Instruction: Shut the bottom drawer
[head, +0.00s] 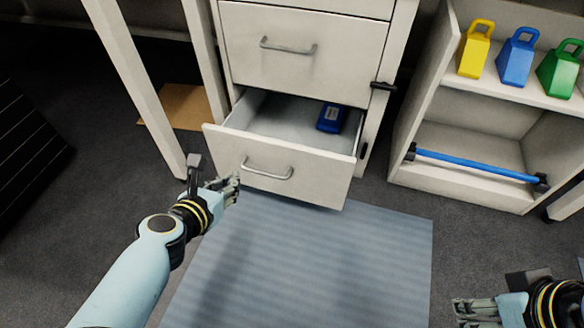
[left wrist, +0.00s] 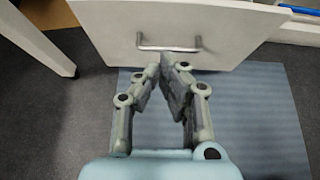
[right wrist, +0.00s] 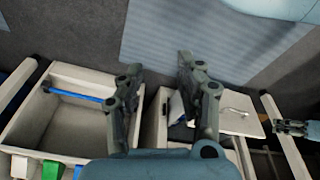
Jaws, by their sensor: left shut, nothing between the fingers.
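The bottom drawer (head: 310,179) of the white cabinet is pulled out, its front panel facing me. Its metal handle (head: 267,171) runs across the front. A blue item (head: 331,117) lies inside at the right. My left gripper (head: 234,188) is shut and empty, in front of the lower left part of the drawer front. In the left wrist view the fingertips (left wrist: 168,62) are just below the handle (left wrist: 168,46); I cannot tell whether they touch the drawer. My right gripper (head: 458,311) is low at the right, away from the drawer; its fingers (right wrist: 160,75) are apart and empty.
The drawer above (head: 300,55) is closed. A white shelf unit (head: 460,180) at the right holds yellow, blue and green weights and a blue bar (head: 475,165). A blue-grey mat (head: 310,265) covers the floor before the cabinet. A white leg (head: 135,80) stands left of it.

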